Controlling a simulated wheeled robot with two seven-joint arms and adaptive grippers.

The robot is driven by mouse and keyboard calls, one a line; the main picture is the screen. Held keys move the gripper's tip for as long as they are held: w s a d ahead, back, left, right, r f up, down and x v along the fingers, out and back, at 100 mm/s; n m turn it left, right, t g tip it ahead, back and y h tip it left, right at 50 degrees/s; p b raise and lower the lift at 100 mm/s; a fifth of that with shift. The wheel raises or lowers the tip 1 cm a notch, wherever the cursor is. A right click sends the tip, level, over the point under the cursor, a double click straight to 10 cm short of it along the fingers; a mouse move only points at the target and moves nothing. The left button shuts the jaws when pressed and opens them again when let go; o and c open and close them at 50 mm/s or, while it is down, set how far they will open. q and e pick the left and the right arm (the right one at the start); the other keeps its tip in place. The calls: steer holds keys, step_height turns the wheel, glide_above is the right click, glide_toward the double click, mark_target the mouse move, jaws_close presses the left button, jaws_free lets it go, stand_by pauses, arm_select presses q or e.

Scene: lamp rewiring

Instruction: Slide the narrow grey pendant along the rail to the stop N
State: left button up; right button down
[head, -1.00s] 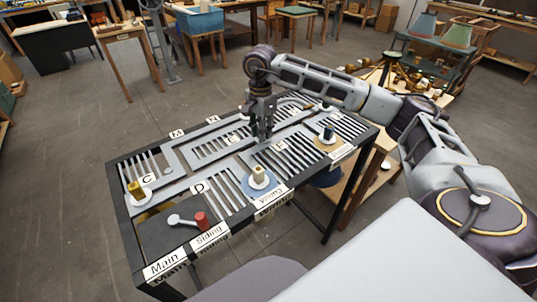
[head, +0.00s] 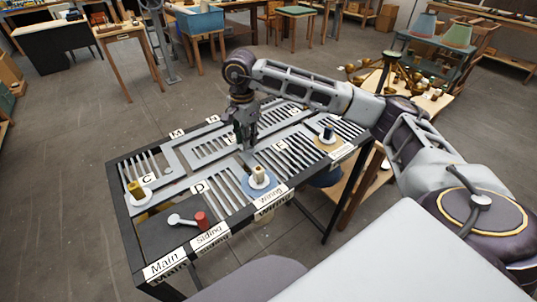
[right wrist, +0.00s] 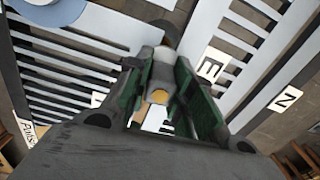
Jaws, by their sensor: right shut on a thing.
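My right gripper (head: 246,147) is over the middle of the slotted grey rail board (head: 171,198), its fingers pointing down. In the right wrist view its green-sided fingers (right wrist: 160,95) are closed around a narrow grey piece with a yellow-orange end (right wrist: 158,97), which I take to be the grey pendant's top. The pendant's lower part is hidden. In the right wrist view the label N (right wrist: 286,99) lies to the right of the gripper, past the label E (right wrist: 211,66). In the head view the far-edge labels are too small to read surely. My left gripper is not in view.
Other knobs stand on the board: yellow (head: 135,189), red (head: 202,219), cream on a blue disc (head: 259,174) and dark blue (head: 328,132). Front labels read Main, Siding and Wiring. A table with brass parts (head: 405,85) stands behind my right arm.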

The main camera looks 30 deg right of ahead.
steer(key=shift+s+a, duration=0.15)
steer(key=shift+a, duration=1.75)
steer(key=shift+s+a, duration=0.15)
steer(key=shift+a, duration=1.75)
steer(key=shift+s+a+b, duration=0.2)
steer(key=shift+a+b, duration=0.25)
steer(key=shift+a, duration=2.35)
steer(key=a, duration=0.6)
steer(key=shift+s+b, duration=0.25)
steer(key=shift+b, duration=0.05)
steer(key=shift+w, duration=0.1)
steer(key=shift+w+a, duration=0.15)
steer(key=shift+w, duration=2.15)
steer(key=shift+w+a, duration=0.2)
steer(key=shift+w, duration=2.1)
steer(key=shift+w+a, duration=0.15)
steer(key=shift+w, duration=2.15)
